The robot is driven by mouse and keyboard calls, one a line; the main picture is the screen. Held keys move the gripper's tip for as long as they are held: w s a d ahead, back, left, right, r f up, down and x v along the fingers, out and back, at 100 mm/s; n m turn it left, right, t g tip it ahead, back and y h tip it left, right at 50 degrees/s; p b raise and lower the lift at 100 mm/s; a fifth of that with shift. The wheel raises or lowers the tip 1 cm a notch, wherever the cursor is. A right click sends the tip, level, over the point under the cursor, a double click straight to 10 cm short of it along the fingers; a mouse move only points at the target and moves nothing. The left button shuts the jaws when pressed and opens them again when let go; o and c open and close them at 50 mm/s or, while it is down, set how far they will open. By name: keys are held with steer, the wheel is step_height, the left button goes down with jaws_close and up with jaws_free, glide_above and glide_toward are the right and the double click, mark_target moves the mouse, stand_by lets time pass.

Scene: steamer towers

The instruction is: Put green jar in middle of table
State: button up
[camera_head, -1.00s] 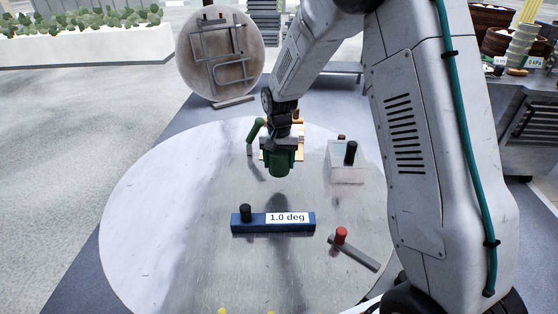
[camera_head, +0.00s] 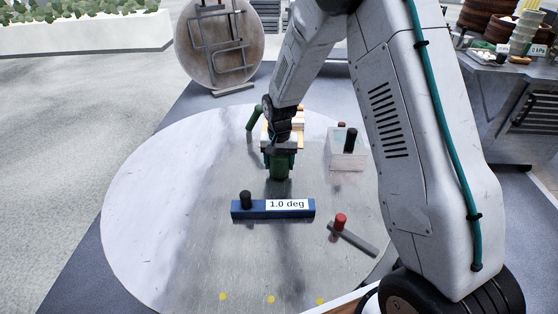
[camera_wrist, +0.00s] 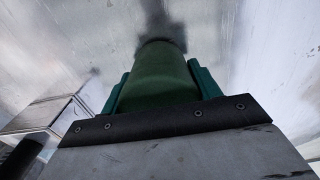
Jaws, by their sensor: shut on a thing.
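The green jar (camera_head: 279,166) is between the fingers of my gripper (camera_head: 280,158), above or on the round table (camera_head: 150,210), just behind the blue level. In the wrist view the green jar (camera_wrist: 158,75) fills the middle, with the teal fingers of my gripper (camera_wrist: 160,88) shut on its two sides. A dark shadow lies right at the jar's far end. I cannot tell whether the jar touches the tabletop. My gripper hides part of the jar.
A blue level (camera_head: 273,209) reading 1.0 deg lies in front of the jar. A clear box (camera_head: 347,160) with a black handle stands to the right. A grey bar with a red knob (camera_head: 354,238) lies front right. The left of the table is clear.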

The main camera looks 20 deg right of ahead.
steer(key=shift+f, duration=0.45)
stand_by(0.5)
steer(key=o, duration=1.1)
steer(key=shift+r, duration=3.9)
steer(key=shift+r, duration=0.1)
steer(key=shift+r, duration=2.15)
